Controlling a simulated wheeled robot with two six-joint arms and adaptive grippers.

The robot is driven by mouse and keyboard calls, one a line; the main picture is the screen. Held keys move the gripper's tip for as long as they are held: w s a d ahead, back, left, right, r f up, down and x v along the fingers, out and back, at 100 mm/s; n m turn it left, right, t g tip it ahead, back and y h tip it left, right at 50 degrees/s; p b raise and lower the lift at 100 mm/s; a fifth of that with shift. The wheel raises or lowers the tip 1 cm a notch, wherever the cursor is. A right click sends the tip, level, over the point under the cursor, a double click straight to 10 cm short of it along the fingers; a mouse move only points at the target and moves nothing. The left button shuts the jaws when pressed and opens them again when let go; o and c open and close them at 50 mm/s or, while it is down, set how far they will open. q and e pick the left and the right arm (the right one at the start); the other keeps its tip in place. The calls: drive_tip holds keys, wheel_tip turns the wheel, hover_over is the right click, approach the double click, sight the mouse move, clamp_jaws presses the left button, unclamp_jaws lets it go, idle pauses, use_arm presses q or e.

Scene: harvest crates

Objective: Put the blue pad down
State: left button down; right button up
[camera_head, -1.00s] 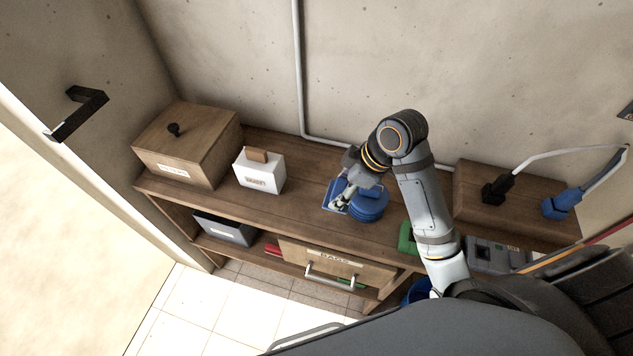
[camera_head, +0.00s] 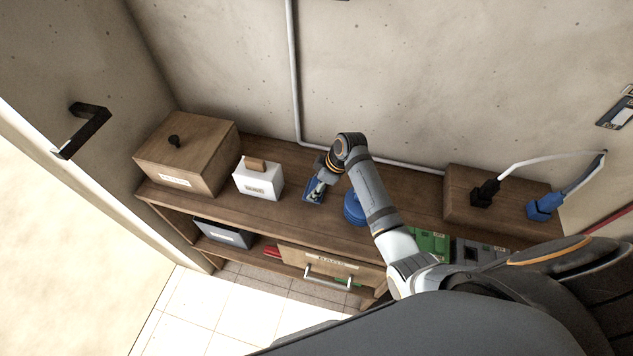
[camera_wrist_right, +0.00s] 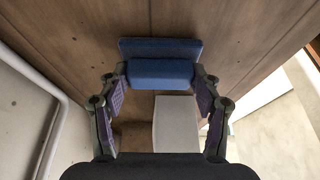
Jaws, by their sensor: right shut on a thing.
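The blue pad (camera_head: 312,191) shows at the shelf top, between the white box and a round blue object. In the right wrist view the pad (camera_wrist_right: 161,72) is a blue block on a wider blue plate. My right gripper (camera_head: 320,187) is shut on it, with one finger at each side in the wrist view. I cannot tell whether the pad touches the wooden top. My left gripper is not in view.
The white box (camera_head: 258,184) stands left of the pad, and a lidded wooden box (camera_head: 186,158) beyond it. The round blue object (camera_head: 355,208) is close on the right. A wooden block with plugs (camera_head: 460,190) and a green item (camera_head: 431,241) stand farther right. The concrete wall is behind.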

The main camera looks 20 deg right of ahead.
drive_tip(key=shift+f, duration=0.2)
drive_tip(key=o, duration=1)
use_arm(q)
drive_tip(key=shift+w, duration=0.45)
use_arm(e)
drive_tip(key=shift+r, duration=0.15)
use_arm(q)
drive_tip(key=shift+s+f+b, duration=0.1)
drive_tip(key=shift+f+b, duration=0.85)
drive_tip(key=shift+b, duration=0.1)
use_arm(e)
drive_tip(key=v, duration=1.2)
drive_tip(key=shift+r, duration=0.1)
